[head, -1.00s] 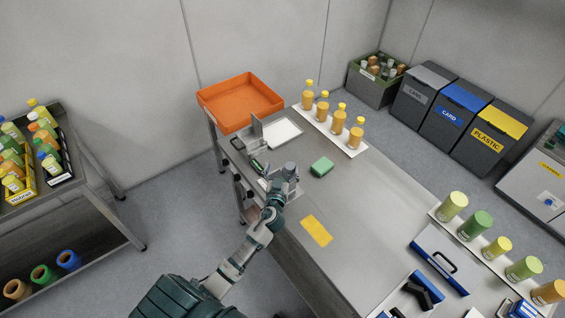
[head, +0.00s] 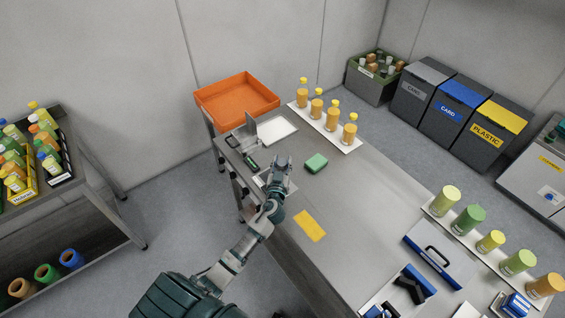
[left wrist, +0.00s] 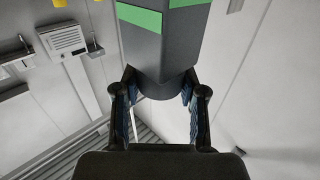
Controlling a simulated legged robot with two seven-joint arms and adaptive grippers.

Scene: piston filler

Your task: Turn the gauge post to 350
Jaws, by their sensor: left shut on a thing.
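My left gripper (head: 283,162) is over the left edge of the grey table in the head view. In the left wrist view, my left gripper (left wrist: 160,100) is shut on a dark grey post (left wrist: 160,50) with green bands, its rounded end between the two fingers. I take it to be the gauge post, but no scale or number is readable. In the head view the gripper hides what it holds. A metal fixture with an upright plate (head: 251,131) stands left of and behind the gripper. My right gripper is not in view.
An orange tray (head: 238,118) stands at the back left. Orange bottles stand on a white strip (head: 345,145). The table's middle is mostly clear.

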